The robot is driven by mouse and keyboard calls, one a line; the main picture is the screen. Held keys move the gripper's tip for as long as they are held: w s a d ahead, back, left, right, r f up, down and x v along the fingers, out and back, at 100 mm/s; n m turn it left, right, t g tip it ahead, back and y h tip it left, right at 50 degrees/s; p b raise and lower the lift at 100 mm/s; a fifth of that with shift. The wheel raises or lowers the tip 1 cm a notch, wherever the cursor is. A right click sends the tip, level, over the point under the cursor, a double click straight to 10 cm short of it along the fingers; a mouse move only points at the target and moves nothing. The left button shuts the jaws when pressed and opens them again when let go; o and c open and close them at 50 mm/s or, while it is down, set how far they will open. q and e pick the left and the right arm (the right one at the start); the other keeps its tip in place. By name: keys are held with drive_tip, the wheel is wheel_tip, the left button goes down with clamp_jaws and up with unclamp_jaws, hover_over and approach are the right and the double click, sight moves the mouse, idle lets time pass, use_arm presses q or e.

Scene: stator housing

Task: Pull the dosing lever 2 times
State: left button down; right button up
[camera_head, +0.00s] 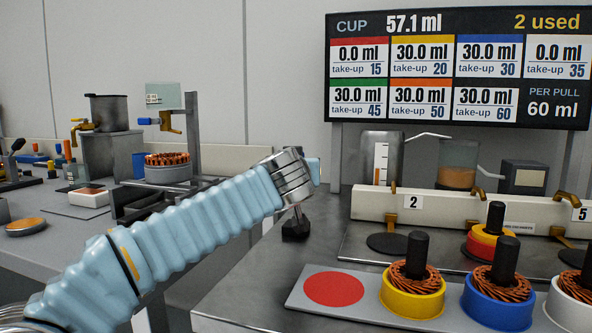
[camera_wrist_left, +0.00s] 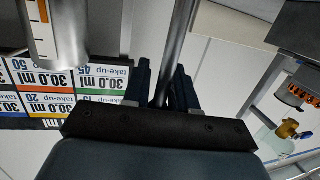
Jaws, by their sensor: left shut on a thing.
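The display board (camera_head: 455,65) reads CUP 57.1 ml, 2 used and PER PULL 60 ml. My right gripper is not in view.
A grey tray (camera_head: 296,301) holds a red disc (camera_head: 334,289) and copper-wound stators in a yellow ring (camera_head: 412,303), a blue ring (camera_head: 497,311) and a white ring. A cream rail (camera_head: 455,212) with brass taps runs behind them. Another bench with a pot (camera_head: 108,112) stands at left.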

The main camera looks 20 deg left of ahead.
use_arm(q)
drive_tip(key=shift+r, duration=0.25)
drive_tip(key=c, duration=0.9)
unclamp_jaws()
drive_tip(key=shift+f, duration=0.1)
drive_tip(key=shift+s, duration=0.15)
drive_tip(key=s+d+r+b, duration=0.1)
drive_tip(key=s+d+b, duration=0.1)
drive_tip(key=s, duration=1.1)
drive_tip(key=shift+s+r+b, duration=0.2)
drive_tip(key=shift+r+b, duration=0.15)
drive_tip(key=shift+b, duration=0.05)
